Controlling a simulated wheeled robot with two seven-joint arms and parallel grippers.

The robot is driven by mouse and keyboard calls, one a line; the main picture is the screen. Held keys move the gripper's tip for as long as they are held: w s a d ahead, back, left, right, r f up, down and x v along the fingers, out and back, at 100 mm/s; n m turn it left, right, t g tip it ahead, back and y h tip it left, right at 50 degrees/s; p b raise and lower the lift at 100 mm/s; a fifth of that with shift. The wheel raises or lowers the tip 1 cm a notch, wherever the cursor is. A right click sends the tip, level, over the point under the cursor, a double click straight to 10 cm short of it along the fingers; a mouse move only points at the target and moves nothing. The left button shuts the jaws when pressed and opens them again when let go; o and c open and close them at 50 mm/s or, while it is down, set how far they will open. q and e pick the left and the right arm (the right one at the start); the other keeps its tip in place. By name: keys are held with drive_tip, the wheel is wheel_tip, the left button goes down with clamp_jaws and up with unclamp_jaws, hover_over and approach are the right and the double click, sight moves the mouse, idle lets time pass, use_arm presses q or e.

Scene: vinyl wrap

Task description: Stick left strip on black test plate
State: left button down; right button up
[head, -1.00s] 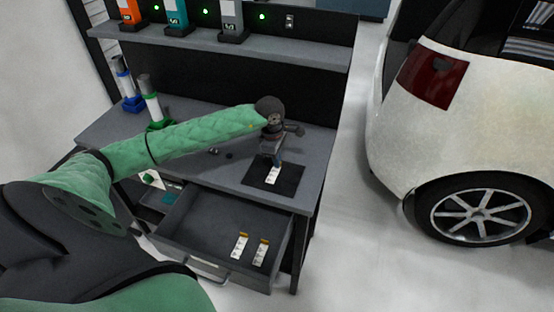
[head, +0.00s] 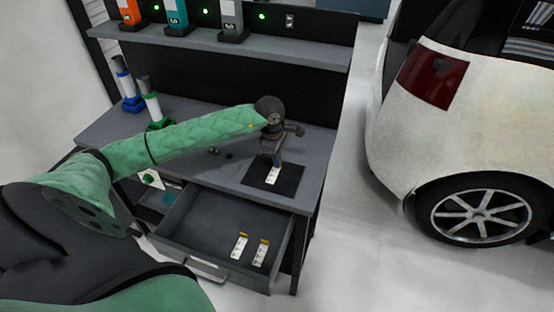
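The black test plate (head: 291,181) lies flat on the grey workbench near its right front corner. A white strip (head: 272,175) is over the left part of the plate, under my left gripper. My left gripper (head: 276,160) points down at the strip's upper end. Its fingers are small and dark here, so I cannot tell whether they grip the strip, or whether the strip lies flat against the plate. Two more white strips with orange ends, a left one (head: 239,247) and a right one (head: 260,253), lie in the open drawer. My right gripper is not in view.
The open drawer (head: 205,228) juts out below the bench front. Rolls on blue (head: 132,104) and green (head: 158,124) bases stand at the bench's back left. A shelf (head: 280,48) with bottles runs above. A white car (head: 450,130) stands right, with clear floor between.

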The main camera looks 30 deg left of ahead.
use_arm(q)
drive_tip(key=shift+f, duration=0.15)
drive_tip(key=c, duration=1.6)
unclamp_jaws()
drive_tip(key=shift+o, duration=0.2)
drive_tip(key=r+b, duration=0.1)
drive_tip(key=r, duration=0.1)
drive_tip(key=r+b, duration=0.1)
drive_tip(key=r, duration=0.3)
drive_tip(key=shift+a+r+b, duration=0.25)
drive_tip(key=shift+a+b, duration=0.15)
drive_tip(key=shift+s+r, duration=0.1)
drive_tip(key=shift+r, duration=0.6)
